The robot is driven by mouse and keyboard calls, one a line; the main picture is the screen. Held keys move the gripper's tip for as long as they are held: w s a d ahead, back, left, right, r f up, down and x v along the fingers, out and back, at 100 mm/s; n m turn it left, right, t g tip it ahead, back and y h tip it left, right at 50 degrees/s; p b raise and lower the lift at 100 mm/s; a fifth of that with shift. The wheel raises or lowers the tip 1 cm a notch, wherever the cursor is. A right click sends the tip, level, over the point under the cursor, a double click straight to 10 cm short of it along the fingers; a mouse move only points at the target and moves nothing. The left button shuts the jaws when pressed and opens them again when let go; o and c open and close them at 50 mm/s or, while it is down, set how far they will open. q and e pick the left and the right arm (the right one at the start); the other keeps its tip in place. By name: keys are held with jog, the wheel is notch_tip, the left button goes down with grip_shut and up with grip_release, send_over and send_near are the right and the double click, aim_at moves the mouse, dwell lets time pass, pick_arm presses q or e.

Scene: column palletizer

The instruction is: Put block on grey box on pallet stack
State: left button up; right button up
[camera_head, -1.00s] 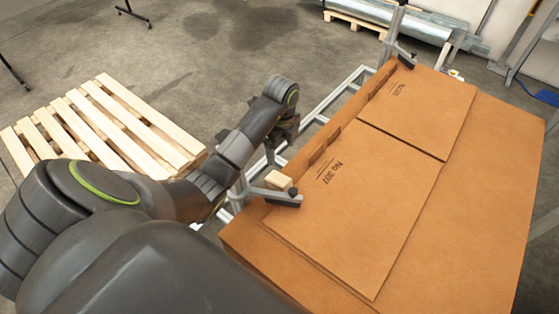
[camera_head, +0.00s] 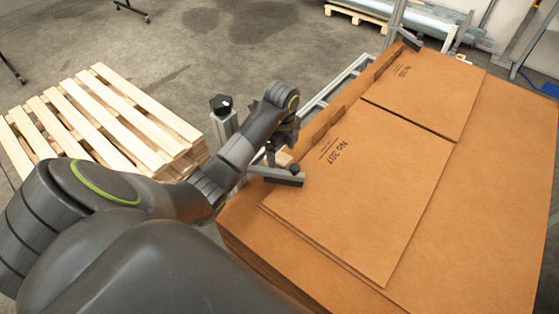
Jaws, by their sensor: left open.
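A small light wooden block (camera_head: 285,160) sits by the grey clamp arm (camera_head: 276,176) at the near-left edge of the cardboard stack. My left gripper (camera_head: 274,148) points down right beside the block. It is open; its fingers are small and dark, and I cannot tell whether they touch the block. A pallet stack (camera_head: 110,120) of light wood stands on the floor at left. A grey post (camera_head: 222,122) with a black knob rises at that stack's right side, partly hidden by my left arm. I cannot make out a separate grey box. My right gripper is out of view.
Large brown cardboard sheets (camera_head: 490,190) fill the right side, with printed flat cartons (camera_head: 360,190) on top. A second clamp (camera_head: 408,40) is at their far edge. Another low pallet (camera_head: 357,15) lies at the back. The concrete floor between is open.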

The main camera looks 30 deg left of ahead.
aim_at(279, 157)
pick_arm(q)
jog(key=shift+a+f+b, duration=0.2)
jog(key=shift+f+b, duration=1.05)
jog(key=shift+f, duration=0.15)
jog(key=shift+a+f+b, duration=0.15)
jog(key=shift+f+b, duration=1.1)
jog(key=shift+f, duration=0.1)
jog(key=shift+r, duration=0.15)
jog(key=c, duration=1.2)
